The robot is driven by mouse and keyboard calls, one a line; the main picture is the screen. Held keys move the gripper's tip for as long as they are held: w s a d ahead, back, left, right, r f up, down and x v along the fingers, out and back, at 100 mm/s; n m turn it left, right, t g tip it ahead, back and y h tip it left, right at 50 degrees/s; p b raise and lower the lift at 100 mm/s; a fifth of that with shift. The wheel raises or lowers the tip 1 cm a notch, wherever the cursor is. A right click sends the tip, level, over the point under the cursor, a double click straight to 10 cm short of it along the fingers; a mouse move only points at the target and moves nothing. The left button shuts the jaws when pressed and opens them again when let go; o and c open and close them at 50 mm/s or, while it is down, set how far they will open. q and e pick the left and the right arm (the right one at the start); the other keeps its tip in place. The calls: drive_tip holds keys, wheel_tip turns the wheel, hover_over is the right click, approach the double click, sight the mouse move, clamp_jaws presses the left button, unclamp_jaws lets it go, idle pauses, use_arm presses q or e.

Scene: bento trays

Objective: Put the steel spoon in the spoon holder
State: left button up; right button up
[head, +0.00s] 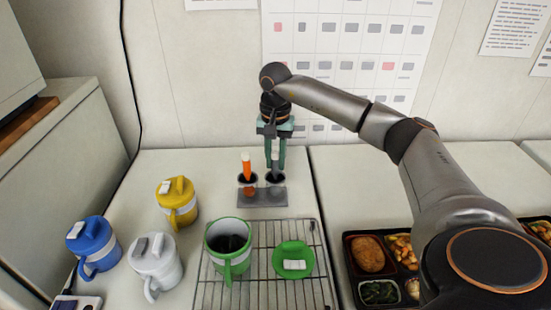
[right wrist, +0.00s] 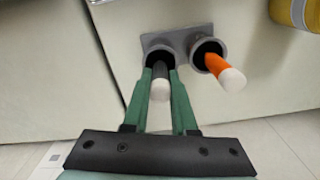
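The steel spoon (head: 275,170) stands upright in the right cup of the grey two-cup spoon holder (head: 262,198). Only its dark grey handle with a pale tip shows; the bowl is hidden in the cup. In the right wrist view the spoon's handle (right wrist: 160,88) lies between the green fingers, and the holder (right wrist: 178,37) is beyond it. My right gripper (head: 275,165) points down over that cup, its fingers close against both sides of the handle. It also shows in the right wrist view (right wrist: 161,72). My left gripper is not in view.
An orange-handled utensil (head: 246,165) stands in the left cup. In front are a green mug (head: 228,258), a green lid (head: 293,262) and a wire rack (head: 262,300). Yellow (head: 178,203), blue (head: 92,245) and white (head: 155,265) mugs stand left. A bento tray (head: 350,265) sits right.

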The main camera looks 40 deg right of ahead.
drive_tip(key=o, duration=0.4)
drive_tip(key=shift+r, duration=0.1)
wheel_tip(320, 180, up, 12)
drive_tip(key=shift+r, duration=0.1)
idle(0.4)
